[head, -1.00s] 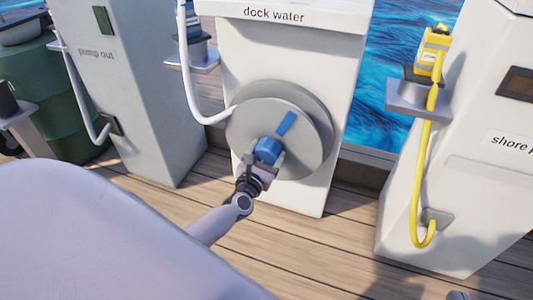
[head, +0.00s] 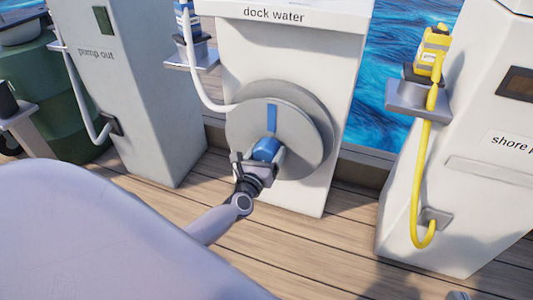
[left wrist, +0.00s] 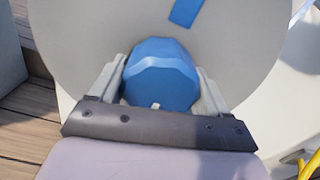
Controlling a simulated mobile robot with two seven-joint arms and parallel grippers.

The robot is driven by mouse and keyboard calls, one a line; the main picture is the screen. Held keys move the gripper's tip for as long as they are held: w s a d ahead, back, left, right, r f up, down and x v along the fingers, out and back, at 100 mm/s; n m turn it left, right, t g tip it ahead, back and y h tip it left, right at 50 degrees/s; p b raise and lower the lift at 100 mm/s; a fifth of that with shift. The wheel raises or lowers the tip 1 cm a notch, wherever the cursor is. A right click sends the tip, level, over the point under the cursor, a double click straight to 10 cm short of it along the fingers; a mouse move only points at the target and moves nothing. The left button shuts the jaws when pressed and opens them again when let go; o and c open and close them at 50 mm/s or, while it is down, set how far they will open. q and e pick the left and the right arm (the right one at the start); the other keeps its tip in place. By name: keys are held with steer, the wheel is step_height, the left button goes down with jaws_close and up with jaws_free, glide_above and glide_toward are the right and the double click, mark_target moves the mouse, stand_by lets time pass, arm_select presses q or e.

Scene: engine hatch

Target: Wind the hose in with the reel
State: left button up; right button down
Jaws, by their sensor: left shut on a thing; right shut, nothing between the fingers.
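The reel (head: 245,135) is a grey disc on the front of the white dock water post (head: 285,50). A blue bar (head: 272,118) on its face stands nearly upright, with a blue knob (head: 267,148) below it. My left gripper (head: 262,163) is shut on this knob; in the left wrist view, its fingers sit on both sides of the knob (left wrist: 161,75). The white hose (head: 203,95) runs from the side shelf down to the reel's left edge. A blue-and-white fitting (head: 184,18) is above that shelf.
The shore power post (head: 450,190) with a yellow hose (head: 421,180) stands right. The pump out post (head: 140,90) and a green barrel (head: 50,120) stand left. Wooden deck (head: 320,245) is clear in front.

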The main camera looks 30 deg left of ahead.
mark_target(264, 159)
arm_select(q)
steer(key=shift+s+f, duration=0.1)
steer(key=shift+f, duration=0.05)
steer(key=o, duration=1)
arm_select(e)
steer(key=shift+r, duration=0.1)
arm_select(q)
steer(key=shift+s+d, duration=0.1)
steer(key=shift+s, duration=0.25)
steer(key=p+v, duration=0.1)
steer(key=v, duration=0.4)
steer(key=shift+s+d+p, duration=0.1)
steer(key=shift+s+p, duration=0.15)
steer(key=shift+p, duration=0.05)
steer(key=shift+s+d, duration=0.1)
steer(key=shift+s, duration=0.4)
arm_select(e)
steer(key=shift+w+a+m+g, duration=0.3)
steer(key=shift+a+g, duration=0.1)
steer(key=shift+a, duration=0.1)
